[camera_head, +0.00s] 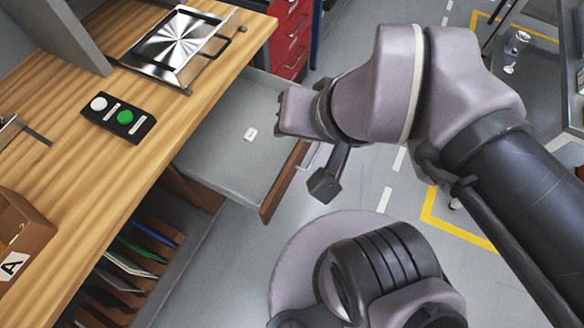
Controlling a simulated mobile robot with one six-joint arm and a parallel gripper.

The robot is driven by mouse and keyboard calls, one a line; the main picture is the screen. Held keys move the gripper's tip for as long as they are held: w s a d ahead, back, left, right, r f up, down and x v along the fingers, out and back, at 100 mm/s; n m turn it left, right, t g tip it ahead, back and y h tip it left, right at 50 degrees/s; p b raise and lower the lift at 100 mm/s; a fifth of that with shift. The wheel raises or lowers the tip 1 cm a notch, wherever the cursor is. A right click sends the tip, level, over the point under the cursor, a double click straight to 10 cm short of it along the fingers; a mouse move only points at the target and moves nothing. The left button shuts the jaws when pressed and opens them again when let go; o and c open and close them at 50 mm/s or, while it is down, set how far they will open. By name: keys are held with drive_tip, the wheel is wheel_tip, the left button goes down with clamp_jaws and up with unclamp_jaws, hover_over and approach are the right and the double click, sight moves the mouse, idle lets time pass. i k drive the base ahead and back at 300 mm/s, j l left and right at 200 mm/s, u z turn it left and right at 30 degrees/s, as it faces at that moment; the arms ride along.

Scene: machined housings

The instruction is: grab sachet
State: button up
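A small white sachet (250,134) lies flat on the bottom of an open grey drawer (222,163) below the workbench. The drawer has a brown wooden front (284,183). My gripper (298,125) is to the right of the sachet, by the drawer's front end, and appears to be above and apart from the sachet.
The wooden workbench (75,185) holds a shiny metal tray (180,47), a black button box (118,118) and a cardboard box (18,235) marked A. Slots with folders (135,255) are below. A red drawer cabinet (291,38) stands behind. Around the sachet, the drawer is clear.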

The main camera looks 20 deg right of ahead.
sight(249, 136)
drive_tip(key=i+l+u, duration=0.5)
drive_tip(key=l, duration=0.15)
drive_tip(key=l+u, duration=0.25)
drive_tip(key=i+l+u, duration=0.25)
drive_tip(key=l, duration=0.3)
drive_tip(key=k, duration=0.1)
